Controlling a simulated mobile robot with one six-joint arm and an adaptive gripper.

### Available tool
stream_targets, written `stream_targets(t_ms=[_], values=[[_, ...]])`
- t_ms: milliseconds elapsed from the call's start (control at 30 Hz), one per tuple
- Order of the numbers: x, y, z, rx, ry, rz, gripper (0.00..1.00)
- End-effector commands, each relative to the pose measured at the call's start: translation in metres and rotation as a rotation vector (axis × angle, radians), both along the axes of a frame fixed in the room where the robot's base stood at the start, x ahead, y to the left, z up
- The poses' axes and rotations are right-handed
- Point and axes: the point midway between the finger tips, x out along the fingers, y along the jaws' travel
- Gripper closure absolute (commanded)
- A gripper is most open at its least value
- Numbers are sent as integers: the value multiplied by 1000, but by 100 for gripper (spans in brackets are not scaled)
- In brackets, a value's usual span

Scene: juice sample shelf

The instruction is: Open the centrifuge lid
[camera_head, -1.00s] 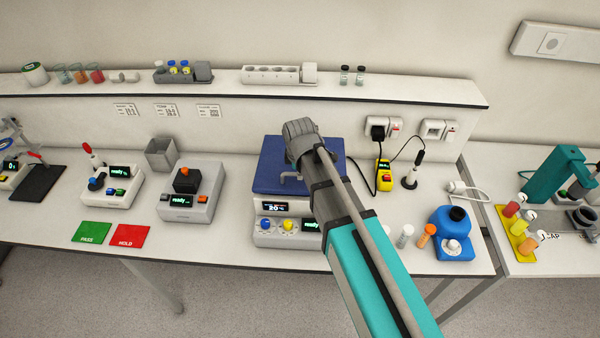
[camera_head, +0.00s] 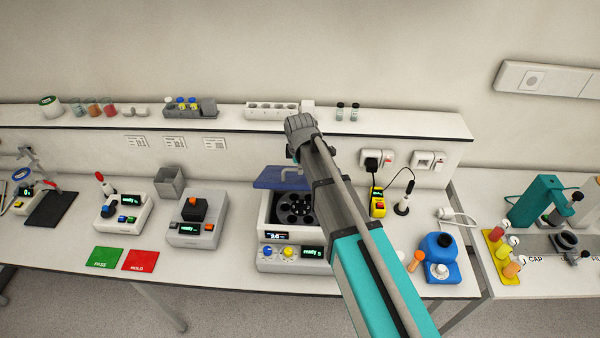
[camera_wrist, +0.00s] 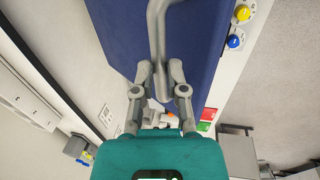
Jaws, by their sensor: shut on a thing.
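The centrifuge (camera_head: 265,222) stands on the bench with its blue lid (camera_head: 268,181) raised and tilted up at the back. The dark rotor with its round holes (camera_head: 295,208) shows below it, partly hidden by my arm. In the wrist view the blue lid (camera_wrist: 110,35) fills the upper middle, and its grey bar handle (camera_wrist: 157,30) runs down between my fingers. My gripper (camera_wrist: 159,72) is shut on this handle. In the head view my gripper (camera_head: 293,157) is at the lid, with its fingertips largely hidden by my arm.
A device with an orange-topped black knob (camera_head: 193,225) stands left of the centrifuge. A blue device (camera_head: 432,262) and a yellow-cased switch box (camera_head: 377,202) stand to the right. The wall shelf (camera_head: 385,124) with racks and vials runs behind, close to my arm.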

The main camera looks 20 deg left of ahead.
Motion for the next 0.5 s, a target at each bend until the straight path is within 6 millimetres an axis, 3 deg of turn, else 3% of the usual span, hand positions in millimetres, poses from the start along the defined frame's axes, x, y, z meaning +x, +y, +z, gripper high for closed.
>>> stream_targets(t_ms=[33,100,500], values=[[13,3,6,2,-15,-1,100],[17,4,8,2,-15,-1,100],[23,4,11,0,-16,-2,100]])
